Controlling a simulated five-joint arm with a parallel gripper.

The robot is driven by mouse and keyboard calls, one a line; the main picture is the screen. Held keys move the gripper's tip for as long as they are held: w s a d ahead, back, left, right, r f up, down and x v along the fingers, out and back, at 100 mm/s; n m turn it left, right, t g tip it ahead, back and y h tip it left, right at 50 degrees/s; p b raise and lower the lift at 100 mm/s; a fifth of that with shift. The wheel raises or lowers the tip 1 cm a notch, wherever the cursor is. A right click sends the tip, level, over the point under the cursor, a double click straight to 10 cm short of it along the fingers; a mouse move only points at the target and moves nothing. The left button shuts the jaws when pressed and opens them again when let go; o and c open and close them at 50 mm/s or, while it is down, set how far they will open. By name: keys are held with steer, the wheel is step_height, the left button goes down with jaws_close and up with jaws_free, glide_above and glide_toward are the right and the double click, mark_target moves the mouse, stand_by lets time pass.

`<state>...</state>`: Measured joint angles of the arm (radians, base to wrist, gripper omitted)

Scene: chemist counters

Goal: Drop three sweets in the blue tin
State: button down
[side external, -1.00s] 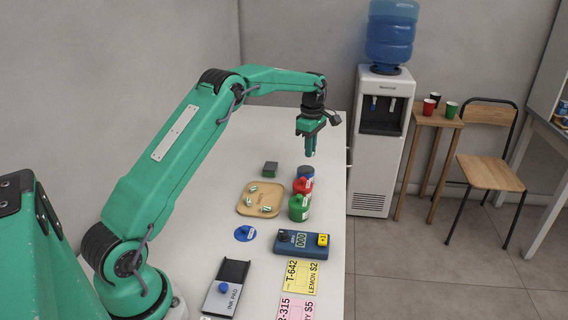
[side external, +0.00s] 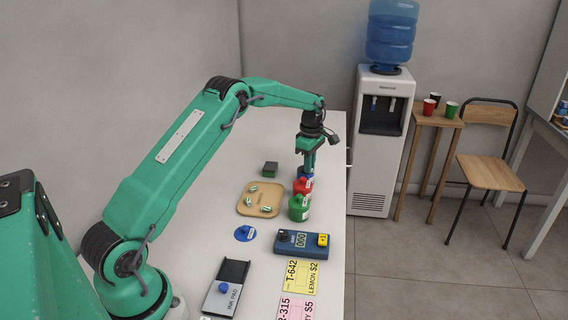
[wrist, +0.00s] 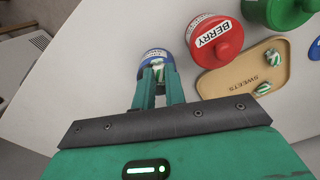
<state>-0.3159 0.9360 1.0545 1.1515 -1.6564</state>
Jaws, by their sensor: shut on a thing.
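My gripper (side external: 306,168) points down over the blue tin (wrist: 153,54), at the far end of the row of tins. In the wrist view, my gripper (wrist: 158,80) is shut on a green-and-white striped sweet (wrist: 159,66), at or just over the tin's mouth. I cannot tell how deep it sits. The fingers hide much of the tin, and its inside is not clear. More striped sweets (wrist: 271,56) lie on the wooden sweets tray (side external: 247,194).
A red berry tin (wrist: 218,48) stands beside the blue tin, with a green tin (side external: 299,207) beyond it. The blue device (side external: 300,243), price cards and ink pad (side external: 226,286) are nearer my base. The counter's right edge is close.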

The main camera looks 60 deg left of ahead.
steer(key=c, duration=1.4)
jaws_free()
steer(key=shift+o, duration=0.2)
steer(key=shift+r, duration=3.95)
